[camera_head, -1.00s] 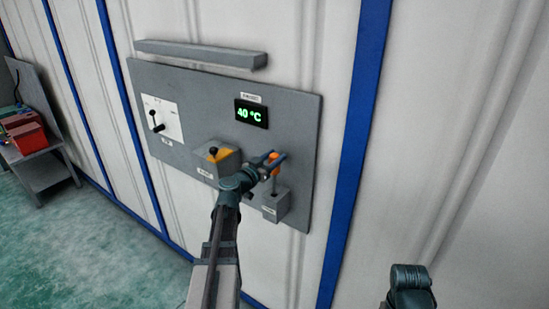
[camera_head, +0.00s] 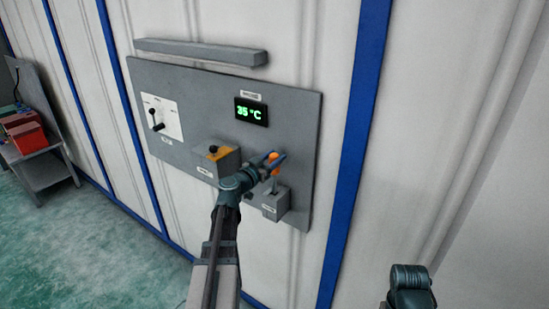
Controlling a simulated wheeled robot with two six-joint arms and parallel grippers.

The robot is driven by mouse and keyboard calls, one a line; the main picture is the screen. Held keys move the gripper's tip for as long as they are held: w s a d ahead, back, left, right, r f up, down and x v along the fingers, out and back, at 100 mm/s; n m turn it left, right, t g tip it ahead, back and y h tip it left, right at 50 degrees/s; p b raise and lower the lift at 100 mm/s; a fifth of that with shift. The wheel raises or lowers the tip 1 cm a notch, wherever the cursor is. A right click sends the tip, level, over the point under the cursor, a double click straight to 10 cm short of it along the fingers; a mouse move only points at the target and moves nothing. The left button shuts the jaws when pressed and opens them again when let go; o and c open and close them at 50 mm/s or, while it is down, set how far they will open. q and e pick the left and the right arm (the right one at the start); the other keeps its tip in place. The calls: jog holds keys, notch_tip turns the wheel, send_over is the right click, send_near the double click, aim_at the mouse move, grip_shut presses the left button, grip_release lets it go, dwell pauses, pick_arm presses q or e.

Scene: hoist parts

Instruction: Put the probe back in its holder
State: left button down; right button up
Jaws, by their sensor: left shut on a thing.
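The probe (camera_head: 274,156) shows as a small orange handle between the fingers of my left gripper (camera_head: 276,161). The gripper is shut on it. The holder (camera_head: 277,204) is a small grey box on the lower right of the wall panel. The probe is directly above the holder, and its thin lower part appears to reach down into the holder's top; how deep it sits I cannot tell. My right arm (camera_head: 409,285) shows only in part at the bottom right, and its gripper is out of view.
The grey panel (camera_head: 205,100) carries a display (camera_head: 251,112) reading 35 °C, a dial with a black lever (camera_head: 157,120), and an orange-topped box with a black knob (camera_head: 217,158). A shelf bar (camera_head: 200,52) juts out above. A table with red boxes (camera_head: 28,136) stands at far left.

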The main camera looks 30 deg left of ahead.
pick_arm(q)
jog(key=shift+f+b, duration=0.4)
jog(key=shift+f, duration=0.1)
dwell(0.9)
jog(key=shift+f+b, duration=3.35)
jog(key=shift+c, duration=1.4)
grip_release()
jog(key=shift+s, duration=0.1)
jog(key=s+a, duration=0.1)
jog(key=s, duration=1.2)
jog(key=shift+s, duration=0.3)
